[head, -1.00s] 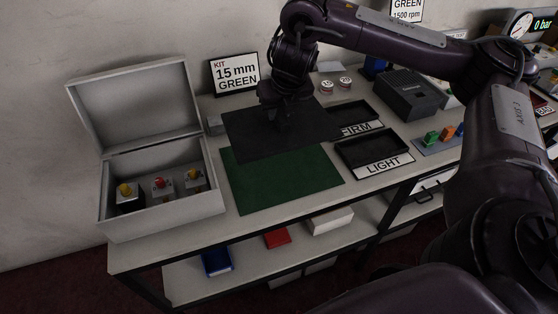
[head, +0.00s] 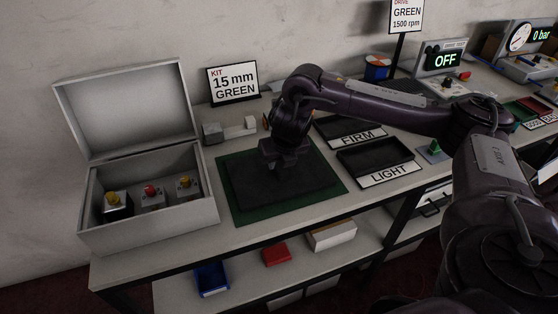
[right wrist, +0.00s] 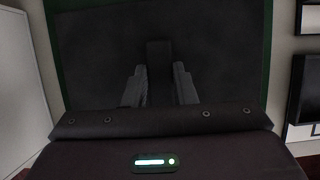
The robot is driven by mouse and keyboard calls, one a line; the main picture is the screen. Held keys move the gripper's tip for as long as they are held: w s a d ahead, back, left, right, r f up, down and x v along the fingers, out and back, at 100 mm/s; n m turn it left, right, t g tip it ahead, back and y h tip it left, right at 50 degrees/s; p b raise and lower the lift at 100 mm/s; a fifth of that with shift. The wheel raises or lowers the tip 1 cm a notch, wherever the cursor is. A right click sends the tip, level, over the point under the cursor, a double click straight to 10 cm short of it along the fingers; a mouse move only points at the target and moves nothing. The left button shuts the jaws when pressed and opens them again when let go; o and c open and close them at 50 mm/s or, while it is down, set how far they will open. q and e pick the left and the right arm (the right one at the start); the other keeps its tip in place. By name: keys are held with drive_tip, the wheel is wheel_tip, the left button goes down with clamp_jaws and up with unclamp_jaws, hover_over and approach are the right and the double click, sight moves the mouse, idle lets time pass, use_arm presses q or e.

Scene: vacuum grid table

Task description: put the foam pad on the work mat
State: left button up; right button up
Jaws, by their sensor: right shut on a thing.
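The foam pad (head: 258,192) is a dark, flat rectangle lying over the green work mat (head: 343,192), with a green border of mat showing around it. My right gripper (head: 284,160) is over the pad's middle and shut on a part of it. In the right wrist view, the fingers (right wrist: 160,88) close on a raised dark piece at the centre of the pad (right wrist: 100,50). The mat's green edge (right wrist: 267,40) also shows there. Whether the pad's underside touches the mat fully is hidden. My left gripper is not in view.
An open grey box (head: 80,235) with several coloured buttons stands left of the mat. The FIRM tray (head: 325,128) and LIGHT tray (head: 345,165) lie to the right. A "15 mm GREEN" sign (head: 233,84) stands behind. The table's front edge is close to the mat.

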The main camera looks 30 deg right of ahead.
drive_tip(key=o, duration=1)
drive_tip(key=shift+c, duration=0.2)
drive_tip(key=shift+s+a+r, duration=0.1)
drive_tip(key=shift+s+r, duration=0.05)
drive_tip(key=shift+r, duration=0.35)
drive_tip(key=p+v, duration=0.5)
drive_tip(key=v, duration=0.6)
drive_tip(key=shift+f, duration=0.1)
